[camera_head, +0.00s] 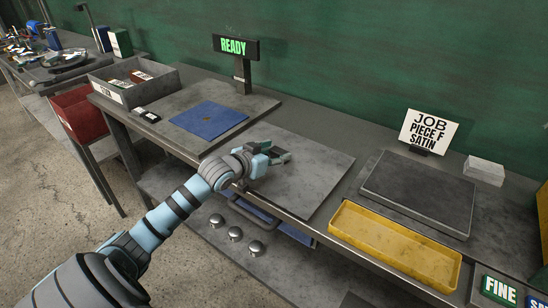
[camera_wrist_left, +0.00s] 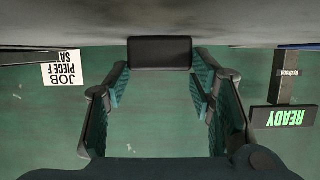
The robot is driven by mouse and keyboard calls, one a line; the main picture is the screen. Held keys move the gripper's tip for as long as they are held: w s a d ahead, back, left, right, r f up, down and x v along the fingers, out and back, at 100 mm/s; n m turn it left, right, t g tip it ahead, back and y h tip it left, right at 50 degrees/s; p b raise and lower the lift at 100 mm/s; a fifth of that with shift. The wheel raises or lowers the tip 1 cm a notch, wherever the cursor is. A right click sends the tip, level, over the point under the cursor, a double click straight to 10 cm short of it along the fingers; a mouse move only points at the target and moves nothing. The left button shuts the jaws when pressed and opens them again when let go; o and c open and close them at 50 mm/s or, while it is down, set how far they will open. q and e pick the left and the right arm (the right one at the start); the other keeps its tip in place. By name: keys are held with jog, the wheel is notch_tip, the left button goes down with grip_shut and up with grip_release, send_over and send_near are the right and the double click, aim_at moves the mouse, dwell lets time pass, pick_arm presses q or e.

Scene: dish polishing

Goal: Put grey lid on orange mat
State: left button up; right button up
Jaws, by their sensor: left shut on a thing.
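My left gripper (camera_head: 276,157) is low over the pale grey panel in the middle of the bench. It is shut on a dark rectangular thing (camera_wrist_left: 160,53), which shows between its fingertips in the left wrist view. In the head view the fingers mostly hide it, and I cannot tell whether it is the grey lid. I cannot tell whether it touches the panel. I see no orange mat; a blue mat (camera_head: 209,120) lies on the bench further left. My right gripper is not in view.
A yellow tray (camera_head: 340,236) and a dark grey slab (camera_head: 418,192) are to the right. A READY sign (camera_head: 235,46) stands at the back, and a JOB sign (camera_head: 428,131) behind the slab. A grey bin (camera_head: 113,94) stands at left. The pale panel (camera_head: 315,170) is clear right of my gripper.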

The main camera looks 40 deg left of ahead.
pick_arm(q)
jog(key=shift+f, duration=0.1)
jog(key=o, duration=1.6)
jog(key=shift+c, duration=0.2)
jog(key=shift+s, duration=0.1)
jog(key=shift+s+a+r+p, duration=0.1)
jog(key=shift+s+r+p, duration=0.1)
jog(key=shift+s+p, duration=0.15)
jog(key=p+v, duration=0.2)
jog(key=v, duration=0.1)
jog(key=p+v, duration=0.1)
jog(key=v, duration=0.2)
jog(key=shift+s+r+p, duration=0.15)
jog(key=shift+r+p, duration=0.15)
jog(key=shift+p, duration=0.1)
jog(key=p+v, duration=0.4)
jog(key=shift+s+r, duration=0.1)
jog(key=shift+r, duration=0.05)
jog(key=shift+s+p, duration=0.2)
jog(key=shift+p, duration=0.25)
jog(key=shift+f, duration=0.25)
